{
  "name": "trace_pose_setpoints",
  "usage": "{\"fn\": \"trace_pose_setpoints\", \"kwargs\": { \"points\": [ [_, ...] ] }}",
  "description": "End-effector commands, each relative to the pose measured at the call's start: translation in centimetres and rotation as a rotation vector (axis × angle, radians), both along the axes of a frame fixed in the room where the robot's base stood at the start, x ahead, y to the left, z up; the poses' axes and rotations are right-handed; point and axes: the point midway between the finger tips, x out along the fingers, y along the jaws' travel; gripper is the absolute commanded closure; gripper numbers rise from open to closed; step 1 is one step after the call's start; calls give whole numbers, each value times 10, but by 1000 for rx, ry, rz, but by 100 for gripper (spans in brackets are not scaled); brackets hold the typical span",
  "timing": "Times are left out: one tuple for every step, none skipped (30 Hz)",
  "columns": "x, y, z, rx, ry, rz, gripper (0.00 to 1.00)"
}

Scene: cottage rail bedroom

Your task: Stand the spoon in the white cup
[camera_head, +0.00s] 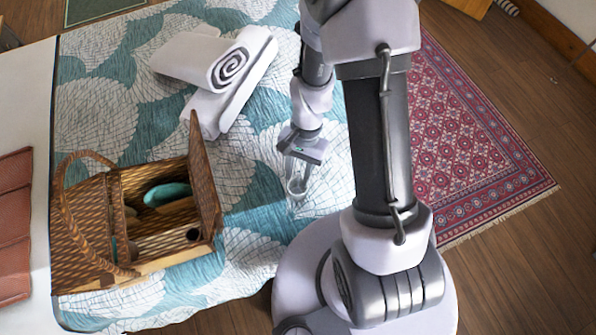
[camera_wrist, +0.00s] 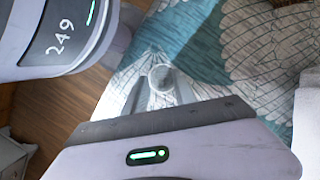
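A small white cup (camera_head: 297,188) is at the fingertips of my gripper (camera_head: 296,176), over the near right part of the bed in the head view. In the wrist view the round cup (camera_wrist: 161,77) shows between the two fingers of my gripper (camera_wrist: 159,88). The fingers are apart, one on each side of the cup. I cannot tell whether they touch it, or whether the cup rests on the bed cover. I cannot make out a spoon in either view.
An open wicker basket (camera_head: 85,245) with a raised lid and handle stands on the bed cover (camera_head: 100,110). A teal bowl (camera_head: 168,193) lies inside. Rolled white towels (camera_head: 225,85) lie behind. A red patterned rug (camera_head: 470,150) covers the floor at right.

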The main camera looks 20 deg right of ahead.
Motion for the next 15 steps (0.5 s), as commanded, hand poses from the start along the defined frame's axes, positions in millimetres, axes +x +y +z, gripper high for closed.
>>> {"fn": "trace_pose_setpoints", "kwargs": {
  "points": [
    [0, 0, 0, 0, 0, 0, 67],
    [0, 0, 0, 0, 0, 0, 67],
    [0, 0, 0, 0, 0, 0, 67],
    [0, 0, 0, 0, 0, 0, 67],
    [0, 0, 0, 0, 0, 0, 67],
    [0, 0, 2, 0, 0, 0, 67],
    [1, -1, 5, 0, -1, 0, 67],
    [2, -2, 9, 0, -1, 0, 67],
    [3, -3, 17, 0, -1, 0, 67],
    [5, -4, 24, 0, -3, -1, 67],
    [6, -6, 32, -1, -3, -1, 67],
    [9, -8, 43, 0, -4, -1, 67],
    [11, -10, 52, 0, -4, -2, 67],
    [12, -12, 61, -1, -5, -1, 67],
    [14, -14, 72, 0, -4, -1, 67]
  ]
}}
